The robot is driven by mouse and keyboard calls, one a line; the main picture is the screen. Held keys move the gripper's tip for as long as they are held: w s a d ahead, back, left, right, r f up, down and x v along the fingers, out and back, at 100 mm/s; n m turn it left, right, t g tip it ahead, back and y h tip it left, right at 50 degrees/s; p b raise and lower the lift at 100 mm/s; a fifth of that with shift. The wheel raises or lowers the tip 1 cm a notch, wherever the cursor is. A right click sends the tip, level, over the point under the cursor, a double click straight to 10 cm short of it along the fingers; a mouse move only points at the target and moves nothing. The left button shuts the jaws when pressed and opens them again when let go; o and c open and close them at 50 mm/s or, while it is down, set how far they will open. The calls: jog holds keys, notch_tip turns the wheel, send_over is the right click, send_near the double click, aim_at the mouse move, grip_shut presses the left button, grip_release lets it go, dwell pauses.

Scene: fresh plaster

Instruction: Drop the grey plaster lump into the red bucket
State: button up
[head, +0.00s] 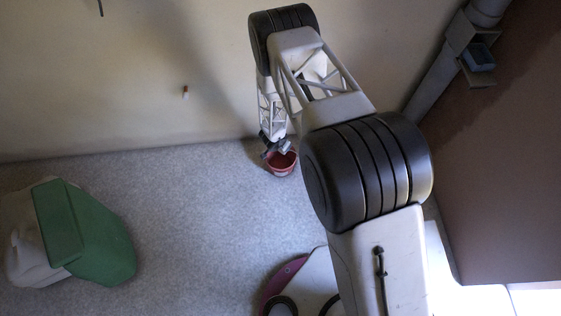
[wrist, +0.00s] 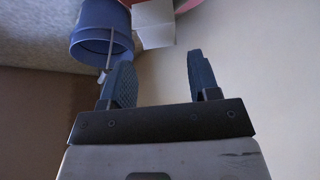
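The red bucket (head: 282,170) stands on the floor near the foot of the wall in the head view. My gripper (head: 275,150) is at the bucket's rim in that picture; I cannot tell its height above it. In the wrist view my gripper (wrist: 164,76) is open, its two blue-grey fingers well apart with nothing between them. I cannot make out the grey plaster lump in either view. The inside of the bucket is mostly hidden.
In the wrist view a blue bucket (wrist: 101,35) and a pale box (wrist: 154,24) lie beyond the fingers. A green and white object (head: 85,230) lies at left in the head view. The grey floor (head: 195,200) between is clear.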

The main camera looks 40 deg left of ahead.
jog(key=shift+o, duration=1.3)
jog(key=shift+r, duration=0.15)
jog(key=v, duration=0.7)
jog(key=shift+s+r, duration=0.2)
jog(key=shift+r, duration=0.05)
